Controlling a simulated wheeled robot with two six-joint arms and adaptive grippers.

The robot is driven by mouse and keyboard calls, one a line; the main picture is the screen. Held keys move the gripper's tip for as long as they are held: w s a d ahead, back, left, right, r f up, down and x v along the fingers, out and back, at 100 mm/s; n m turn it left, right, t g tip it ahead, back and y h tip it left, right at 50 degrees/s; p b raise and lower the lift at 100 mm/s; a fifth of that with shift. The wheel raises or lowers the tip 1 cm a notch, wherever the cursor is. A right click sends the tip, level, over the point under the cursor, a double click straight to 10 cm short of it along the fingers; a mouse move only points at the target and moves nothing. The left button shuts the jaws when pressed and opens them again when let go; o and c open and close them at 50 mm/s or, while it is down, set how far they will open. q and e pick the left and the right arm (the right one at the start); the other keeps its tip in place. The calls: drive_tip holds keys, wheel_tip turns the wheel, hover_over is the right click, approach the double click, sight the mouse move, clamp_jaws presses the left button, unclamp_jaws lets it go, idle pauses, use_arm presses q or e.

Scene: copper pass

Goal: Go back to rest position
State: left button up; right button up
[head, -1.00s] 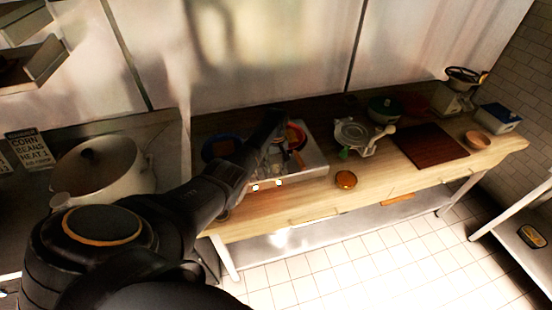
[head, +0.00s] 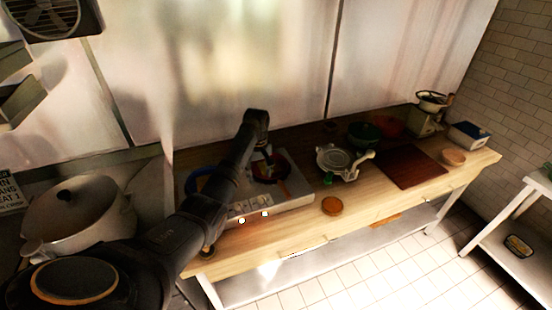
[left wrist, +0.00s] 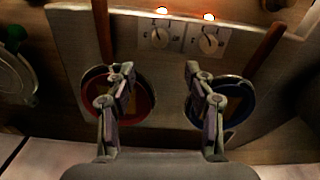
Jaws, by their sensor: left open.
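My left arm crosses the head view from the lower left, and its wrist stands above the two-burner cooktop (head: 297,189). The left gripper (head: 262,146) points down over the cooktop. In the left wrist view my left gripper (left wrist: 160,82) has its two fingers spread wide with nothing between them. A red pan (left wrist: 145,103) lies below one finger and a blue pan (left wrist: 246,101) below the other. The pans also show partly behind my arm in the head view, the red one (head: 277,165) and the blue one (head: 194,180). My right gripper is not in view.
A large lidded pot (head: 85,215) stands at the left. A metal table (head: 505,215) is at the right.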

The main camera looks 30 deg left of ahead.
use_arm(q)
drive_tip(key=s+d+f+m+t+y, duration=0.1)
drive_tip(key=s+d+f+m, duration=0.25)
drive_tip(key=s+f, duration=0.2)
drive_tip(key=s+d+f+m+t, duration=0.1)
drive_tip(key=s+d+f+m, duration=0.3)
drive_tip(key=s, duration=0.3)
drive_tip(key=s+d+r+m+t, duration=0.1)
drive_tip(key=s+d+r+m, duration=0.15)
drive_tip(key=s, duration=0.55)
drive_tip(key=s+d+r+m+t, duration=0.1)
drive_tip(key=s+d+m, duration=0.15)
drive_tip(key=s, duration=0.65)
wheel_tip(320, 180, down, 30)
drive_tip(key=a+g+b, duration=0.2)
drive_tip(key=b, duration=0.5)
drive_tip(key=s+f+b, duration=0.3)
drive_tip(key=s+f, duration=0.7)
drive_tip(key=f, duration=0.2)
drive_tip(key=s+a+f+b, duration=0.1)
drive_tip(key=s+f+b, duration=0.2)
drive_tip(key=s+f, duration=0.7)
wheel_tip(320, 180, down, 4)
drive_tip(key=shift+s+r+n+g, duration=0.25)
drive_tip(key=shift+n+g, duration=0.1)
drive_tip(key=shift+g, duration=0.05)
